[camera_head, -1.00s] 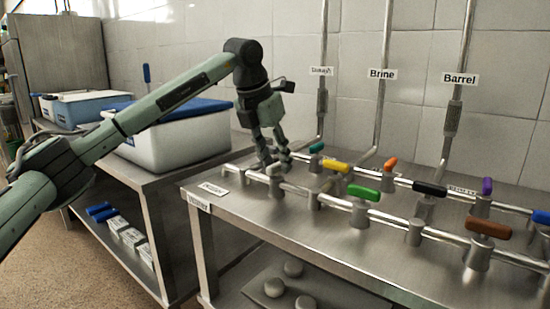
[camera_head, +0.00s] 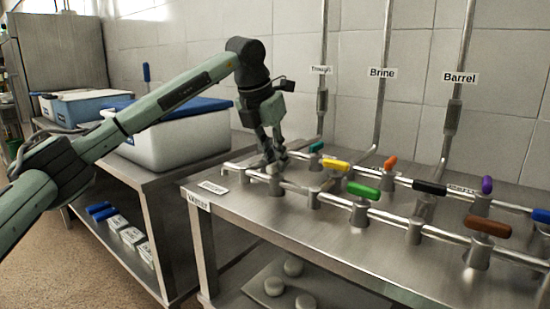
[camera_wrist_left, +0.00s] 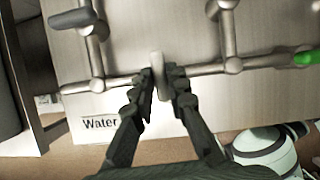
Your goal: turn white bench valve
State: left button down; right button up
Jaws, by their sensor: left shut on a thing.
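The white valve handle (camera_wrist_left: 158,72) stands between the fingertips of my left gripper (camera_wrist_left: 160,88) in the left wrist view, lying across the pipe's line. In the head view my left gripper (camera_head: 273,160) points down at the left end of the bench's front pipe, with its fingers close together over the valve post (camera_head: 276,186). It is shut on the white handle, which the fingers mostly cover in the head view. My right gripper is not in view.
Along the pipes to the right stand valves with yellow (camera_head: 335,166), green (camera_head: 363,191), black (camera_head: 430,188) and brown (camera_head: 488,227) handles, among others. A "Water" label (camera_wrist_left: 100,122) lies near the bench edge. A white tub with a blue lid (camera_head: 180,135) stands on the left table.

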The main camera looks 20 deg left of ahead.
pick_arm(q)
jog(key=shift+d+n+y, duration=0.1)
jog(key=shift+n+y, duration=0.2)
jog(key=shift+n, duration=0.7)
jog(key=n+y+b, duration=0.1)
jog(key=n, duration=0.1)
jog(key=shift+n, duration=0.3)
jog(key=n+y, duration=0.1)
jog(key=n, duration=0.2)
jog(key=shift+d+n+y, duration=0.15)
jog(key=shift+n+y, duration=0.15)
jog(key=n+g+y, duration=0.1)
jog(key=n, duration=0.3)
jog(key=shift+w+d+r+n, duration=0.1)
jog(key=shift+n, duration=0.2)
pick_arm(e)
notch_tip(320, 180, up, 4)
pick_arm(q)
jog(key=shift+n+y, duration=0.3)
jog(key=shift+n, duration=0.1)
jog(key=shift+n+g+p, duration=0.4)
jog(key=shift+n, duration=0.4)
jog(key=shift+w+n+g+y+p, duration=0.1)
jog(key=shift+n+g+y+p, duration=0.3)
jog(key=shift+n, duration=0.8)
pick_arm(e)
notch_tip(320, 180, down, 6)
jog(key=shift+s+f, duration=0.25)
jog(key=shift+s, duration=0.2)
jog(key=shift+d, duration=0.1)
